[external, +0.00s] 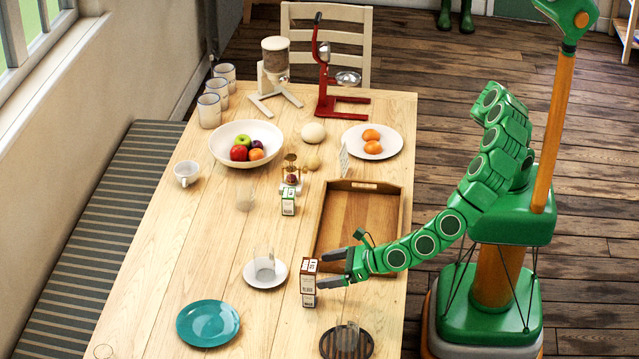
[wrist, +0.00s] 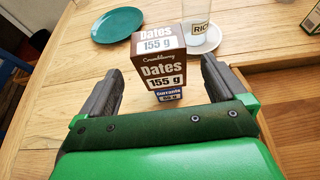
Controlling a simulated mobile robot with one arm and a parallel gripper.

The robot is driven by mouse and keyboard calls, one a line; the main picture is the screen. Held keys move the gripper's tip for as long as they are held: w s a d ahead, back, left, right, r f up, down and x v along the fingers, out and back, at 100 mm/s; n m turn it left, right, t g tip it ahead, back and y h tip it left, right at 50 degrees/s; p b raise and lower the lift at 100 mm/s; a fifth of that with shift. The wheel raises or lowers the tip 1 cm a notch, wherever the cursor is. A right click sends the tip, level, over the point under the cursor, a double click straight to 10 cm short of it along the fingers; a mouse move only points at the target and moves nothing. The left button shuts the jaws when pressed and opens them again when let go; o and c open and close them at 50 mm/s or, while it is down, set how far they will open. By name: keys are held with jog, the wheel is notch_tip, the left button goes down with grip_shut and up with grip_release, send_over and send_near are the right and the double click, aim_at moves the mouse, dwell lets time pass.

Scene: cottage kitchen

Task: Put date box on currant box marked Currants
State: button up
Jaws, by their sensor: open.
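The brown date box (wrist: 158,50), labelled Dates 155 g, sits on top of the smaller currant box (wrist: 168,95), whose Currants label shows just below it. In the external view the date box (external: 308,272) and the currant box (external: 308,300) form an upright stack on the table. My gripper (external: 326,270) is open at the right of the stack, its fingers reaching toward it. In the wrist view my gripper (wrist: 163,76) has one finger on each side of the stack, with visible gaps. Part of the currant box is hidden behind my gripper's body.
A glass (external: 264,258) on a white saucer (external: 250,276) stands close left of the stack. A teal plate (external: 207,322) lies front left, a dark round coaster (external: 328,346) front right. A wooden tray (external: 318,226) lies behind. A green-white box (external: 288,202) stands farther back.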

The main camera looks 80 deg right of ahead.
jog(key=shift+v, duration=2.15)
